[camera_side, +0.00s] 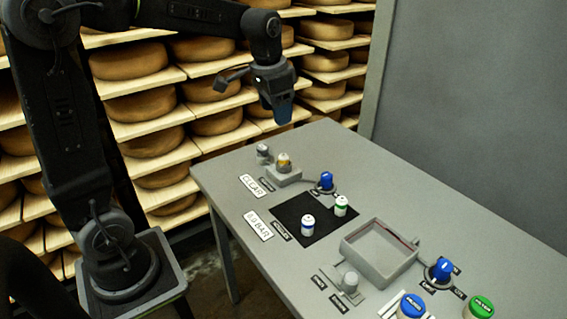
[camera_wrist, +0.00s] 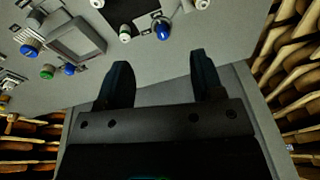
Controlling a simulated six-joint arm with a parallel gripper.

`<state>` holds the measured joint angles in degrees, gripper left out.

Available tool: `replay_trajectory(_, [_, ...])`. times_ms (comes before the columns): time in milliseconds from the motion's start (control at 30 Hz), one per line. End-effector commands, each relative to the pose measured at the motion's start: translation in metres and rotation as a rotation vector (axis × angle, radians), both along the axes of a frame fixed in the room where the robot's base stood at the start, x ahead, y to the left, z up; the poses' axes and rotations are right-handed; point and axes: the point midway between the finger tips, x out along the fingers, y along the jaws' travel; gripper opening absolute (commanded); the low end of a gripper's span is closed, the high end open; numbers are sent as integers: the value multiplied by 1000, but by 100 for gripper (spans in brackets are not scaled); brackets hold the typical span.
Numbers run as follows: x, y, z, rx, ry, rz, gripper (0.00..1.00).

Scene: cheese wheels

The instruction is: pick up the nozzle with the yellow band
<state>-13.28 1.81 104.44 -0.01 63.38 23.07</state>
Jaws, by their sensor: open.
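The nozzle with the yellow band (camera_side: 284,161) stands upright on a small grey block (camera_side: 285,177) at the far left part of the table in the side view. My gripper (camera_side: 281,114) is above and behind it, pointing down, apart from it and empty. In the wrist view my gripper (camera_wrist: 160,72) shows two dark fingers spread wide with nothing between them. A pale round thing (camera_wrist: 202,3) is cut off at the top edge there; I cannot tell whether it is the yellow-banded nozzle.
A grey nozzle-like piece (camera_side: 263,154) stands beside the block. A blue-banded nozzle (camera_side: 307,226) and a green-banded nozzle (camera_side: 341,206) stand on a black mat (camera_side: 285,212). A blue knob (camera_side: 326,180) and an open grey tray (camera_side: 379,271) are further right. Cheese shelves (camera_side: 150,102) stand behind.

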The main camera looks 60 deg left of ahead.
Motion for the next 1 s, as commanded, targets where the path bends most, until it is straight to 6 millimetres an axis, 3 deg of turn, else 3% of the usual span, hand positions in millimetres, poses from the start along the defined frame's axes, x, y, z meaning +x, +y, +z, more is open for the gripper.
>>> replay_trajectory(100, [37, 32, -23, -7, 73, -30, 61])
replay_trajectory(300, [74, 72, -57, -24, 152, -78, 61])
replay_trajectory(567, [85, 87, -81, -35, 183, -100, 61])
replay_trajectory(800, [84, 87, -127, -35, 183, -99, 61])
replay_trajectory(1000, [84, 87, -153, -33, 180, -98, 61])
